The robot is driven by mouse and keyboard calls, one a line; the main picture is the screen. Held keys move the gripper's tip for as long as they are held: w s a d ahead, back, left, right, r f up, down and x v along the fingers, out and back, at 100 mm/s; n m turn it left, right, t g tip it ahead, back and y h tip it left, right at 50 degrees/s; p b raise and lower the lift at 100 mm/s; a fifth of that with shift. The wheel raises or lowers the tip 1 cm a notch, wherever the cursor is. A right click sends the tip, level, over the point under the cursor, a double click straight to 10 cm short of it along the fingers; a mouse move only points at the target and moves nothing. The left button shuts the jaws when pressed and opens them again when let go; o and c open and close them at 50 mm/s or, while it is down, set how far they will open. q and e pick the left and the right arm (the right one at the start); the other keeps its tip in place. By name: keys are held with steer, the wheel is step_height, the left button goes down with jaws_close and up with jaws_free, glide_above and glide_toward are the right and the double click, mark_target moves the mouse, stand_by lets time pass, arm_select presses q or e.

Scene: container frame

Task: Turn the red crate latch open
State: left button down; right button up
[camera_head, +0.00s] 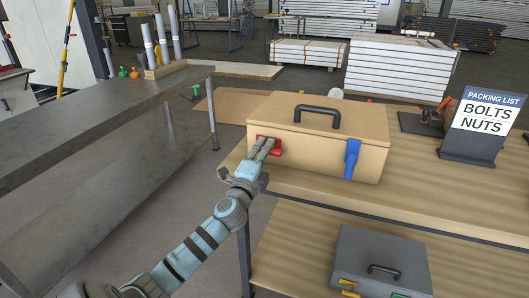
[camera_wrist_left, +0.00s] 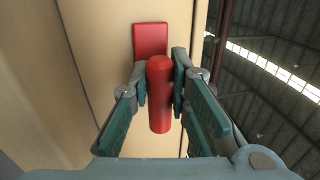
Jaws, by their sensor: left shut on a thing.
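The tan crate (camera_head: 318,152) stands on the wooden bench, with a black handle on its lid. Its red latch (camera_head: 276,151) is on the left part of the front face, partly hidden by my gripper. In the left wrist view the red latch (camera_wrist_left: 159,112) shows as a round-ended bar in front of a red plate on the crate face. My left gripper (camera_head: 264,150) is shut on the red latch, with one finger on each side of the bar. A blue latch (camera_head: 352,159) hangs down on the right of the same face. My right gripper is not in view.
A grey case (camera_head: 380,262) lies on the lower shelf. A packing list sign (camera_head: 487,124) stands right of the crate. A dark metal table (camera_head: 80,125) is at the left, with a gap between it and the bench (camera_head: 430,205).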

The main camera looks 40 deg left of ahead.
arm_select(q)
steer(key=shift+f, duration=0.15)
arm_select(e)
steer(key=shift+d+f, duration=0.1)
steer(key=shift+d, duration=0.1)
arm_select(q)
steer(key=c, duration=1.5)
jaws_free()
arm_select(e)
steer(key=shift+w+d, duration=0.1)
arm_select(q)
steer(key=shift+s, duration=0.1)
steer(key=v, duration=1.1)
steer(key=shift+s+d+f, duration=0.1)
steer(key=shift+s+d, duration=0.1)
steer(key=shift+s, duration=0.15)
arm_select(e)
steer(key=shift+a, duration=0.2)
